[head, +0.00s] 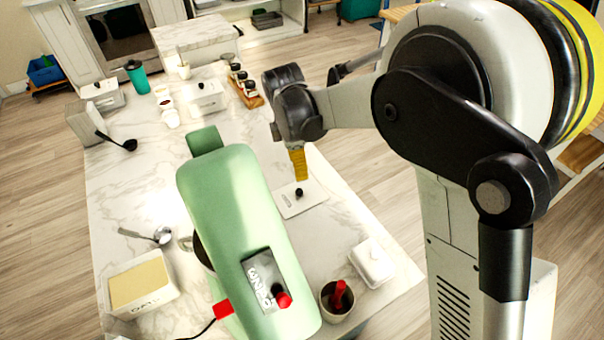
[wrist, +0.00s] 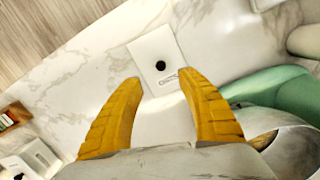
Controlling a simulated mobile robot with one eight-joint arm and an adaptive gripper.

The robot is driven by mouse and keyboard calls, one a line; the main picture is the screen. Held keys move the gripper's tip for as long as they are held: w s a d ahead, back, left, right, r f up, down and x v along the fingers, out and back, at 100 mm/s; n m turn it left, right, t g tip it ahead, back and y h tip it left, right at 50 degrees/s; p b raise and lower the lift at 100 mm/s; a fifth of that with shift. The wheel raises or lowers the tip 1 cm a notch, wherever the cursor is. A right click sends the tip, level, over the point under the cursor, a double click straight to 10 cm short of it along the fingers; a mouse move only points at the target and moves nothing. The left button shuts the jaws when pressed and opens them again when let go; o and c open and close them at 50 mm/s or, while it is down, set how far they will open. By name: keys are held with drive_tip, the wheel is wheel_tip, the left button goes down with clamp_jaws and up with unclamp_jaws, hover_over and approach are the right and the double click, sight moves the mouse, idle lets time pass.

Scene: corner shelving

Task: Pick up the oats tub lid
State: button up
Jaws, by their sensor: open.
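The oats tub lid (head: 290,207) is a flat white rectangle with a small black knob, lying on the marble counter right of the green mixer. An open white tub (head: 145,296) with pale contents and partly readable lettering stands at the counter's near left.
The green mixer (head: 230,190) stands tall close beside the lid, with its bowl (wrist: 292,148) at right in the wrist view. A white lidded dish (head: 372,264) and a cup with a red-handled tool (head: 337,300) sit nearer. A spice rack (head: 245,88) stands farther back.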

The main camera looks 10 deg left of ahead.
sight(299, 191)
drive_tip(key=shift+n, duration=0.5)
drive_tip(key=f+b, duration=0.1)
drive_tip(key=f, duration=0.3)
drive_tip(key=f+b, duration=0.2)
drive_tip(key=f, duration=0.2)
drive_tip(key=f+b, duration=0.1)
drive_tip(key=f, duration=0.3)
drive_tip(key=shift+w+f+b, duration=0.2)
drive_tip(key=shift+w+b, duration=0.05)
drive_tip(key=shift+b, duration=0.15)
drive_tip(key=shift+r, duration=0.1)
clamp_jaws()
